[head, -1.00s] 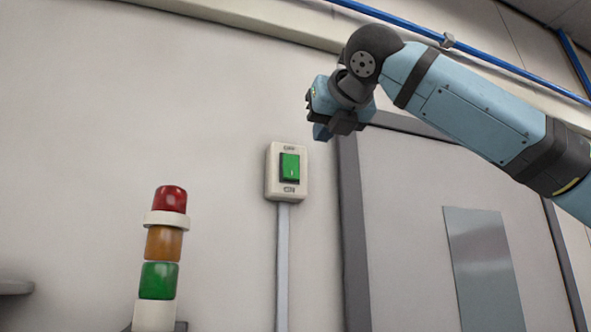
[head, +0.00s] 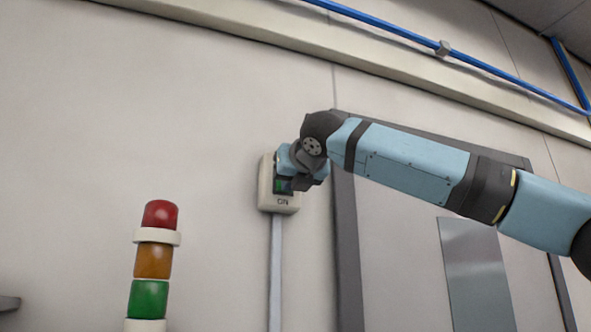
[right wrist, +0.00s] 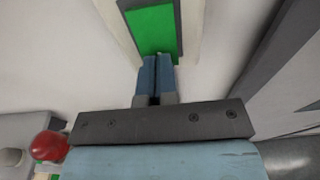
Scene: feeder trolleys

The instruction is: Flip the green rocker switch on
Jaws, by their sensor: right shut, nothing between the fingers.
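The green rocker switch (head: 281,186) sits in a pale box (head: 266,191) on the wall, with "ON" lettered at its lower end. In the head view my right gripper (head: 285,176) is in front of the box and hides most of the rocker. In the right wrist view the green rocker (right wrist: 152,30) shows at the top, in its dark frame. The shut, empty fingertips (right wrist: 156,62) are at the lower end of the rocker in that picture. I cannot tell whether they touch it. My left gripper is not in view.
A signal tower with red, amber and green lamps (head: 152,262) stands to the left of the switch. A grey conduit (head: 275,270) runs down from the box. A door with a dark frame (head: 347,250) and a metal plate (head: 475,270) is to the right.

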